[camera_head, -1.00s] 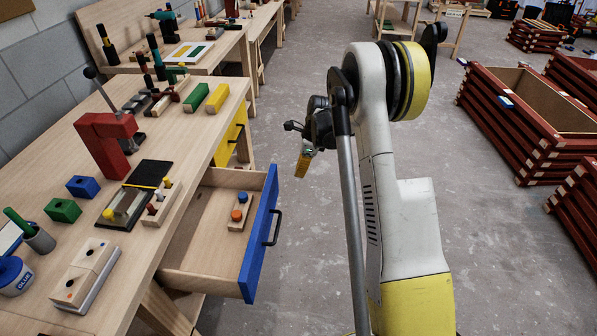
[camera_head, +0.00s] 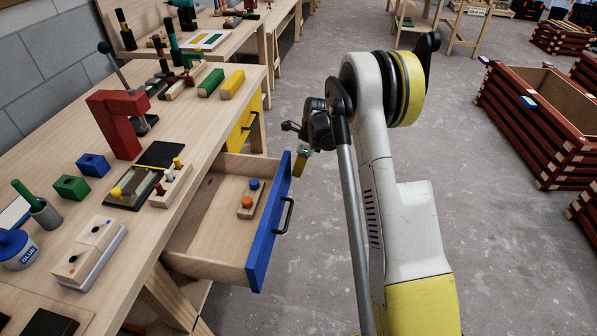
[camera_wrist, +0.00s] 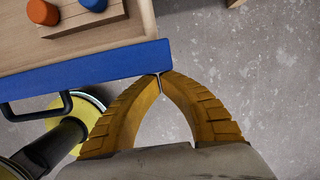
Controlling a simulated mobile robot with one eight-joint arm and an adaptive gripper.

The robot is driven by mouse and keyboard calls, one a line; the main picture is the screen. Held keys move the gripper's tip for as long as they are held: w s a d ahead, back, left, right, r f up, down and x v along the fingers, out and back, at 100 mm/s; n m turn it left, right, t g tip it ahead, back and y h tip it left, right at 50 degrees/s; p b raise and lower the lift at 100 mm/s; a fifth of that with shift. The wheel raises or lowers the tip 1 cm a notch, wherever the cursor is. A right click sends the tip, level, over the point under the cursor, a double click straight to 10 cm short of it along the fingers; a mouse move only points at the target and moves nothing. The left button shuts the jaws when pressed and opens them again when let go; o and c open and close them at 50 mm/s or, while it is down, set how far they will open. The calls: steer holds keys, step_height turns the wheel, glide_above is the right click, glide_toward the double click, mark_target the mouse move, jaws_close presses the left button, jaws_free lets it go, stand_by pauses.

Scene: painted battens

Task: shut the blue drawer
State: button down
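The blue drawer (camera_head: 268,222) stands pulled out of the workbench's side, its blue front with a dark handle (camera_head: 286,216) facing right. A small wooden block with a blue and an orange knob (camera_head: 250,199) lies inside it. My gripper (camera_head: 298,166) is just right of the drawer front's far end in the head view. In the wrist view the two yellow fingers of my gripper (camera_wrist: 160,78) meet at their tips, empty, close beside the end of the blue front (camera_wrist: 95,72). I cannot tell whether they touch it. The handle shows at the left there.
A yellow drawer (camera_head: 240,128), apparently closed, lies beyond the blue one. Red slatted crates (camera_head: 540,120) stand at right; the floor between is clear.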

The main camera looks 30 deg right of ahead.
steer(key=p, duration=0.2)
glide_above(231, 174)
steer(key=shift+w, duration=0.15)
stand_by(0.5)
